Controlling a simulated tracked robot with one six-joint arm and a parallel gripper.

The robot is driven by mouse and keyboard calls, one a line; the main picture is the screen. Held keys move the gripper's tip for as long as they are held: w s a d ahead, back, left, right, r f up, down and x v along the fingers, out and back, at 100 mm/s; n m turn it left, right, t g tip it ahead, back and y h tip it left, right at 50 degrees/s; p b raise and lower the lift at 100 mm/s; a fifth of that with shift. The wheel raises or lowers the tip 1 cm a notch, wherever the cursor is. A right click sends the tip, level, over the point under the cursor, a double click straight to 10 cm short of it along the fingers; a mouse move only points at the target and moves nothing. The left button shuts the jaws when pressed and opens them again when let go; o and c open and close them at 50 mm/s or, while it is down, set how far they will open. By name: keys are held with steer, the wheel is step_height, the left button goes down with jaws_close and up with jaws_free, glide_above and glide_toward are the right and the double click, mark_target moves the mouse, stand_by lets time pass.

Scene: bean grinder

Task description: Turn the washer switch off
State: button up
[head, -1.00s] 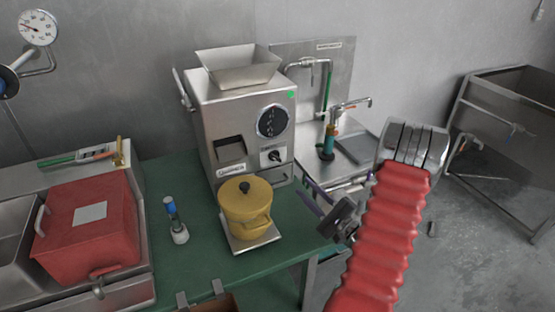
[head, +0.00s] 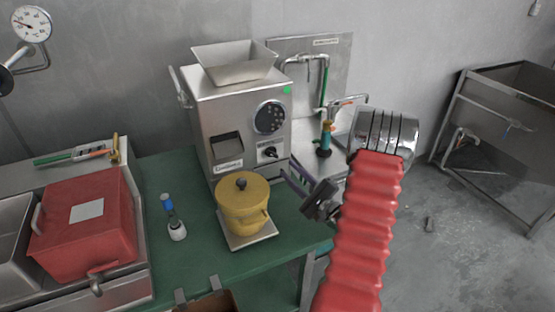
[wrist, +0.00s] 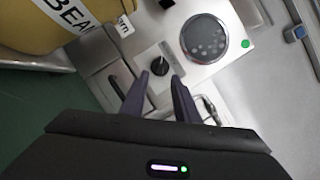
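A black rotary knob (head: 269,153) sits on a pale plate on the front of the steel grinder (head: 203,125). The plate's lettering is too small to read. In the wrist view, the knob (wrist: 159,66) lies just beyond and between my fingertips, with a gap on each side. My gripper (head: 284,171) is open and empty, its dark purple fingers just right of and below the knob, pointing at the machine. In the wrist view, my gripper (wrist: 160,77) shows its two fingers apart. Contact with the knob cannot be told.
A round black dial (head: 270,118) and a green light (head: 287,90) are above the knob. A yellow lidded pot (head: 242,205) stands close below left. A red box (head: 84,225) is at the left. A sink (head: 505,110) stands far right.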

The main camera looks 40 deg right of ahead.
mark_target(275, 157)
steer(key=x, duration=0.7)
steer(key=shift+w+r, duration=0.1)
steer(key=shift+w, duration=0.15)
steer(key=shift+c, duration=0.4)
jaws_close()
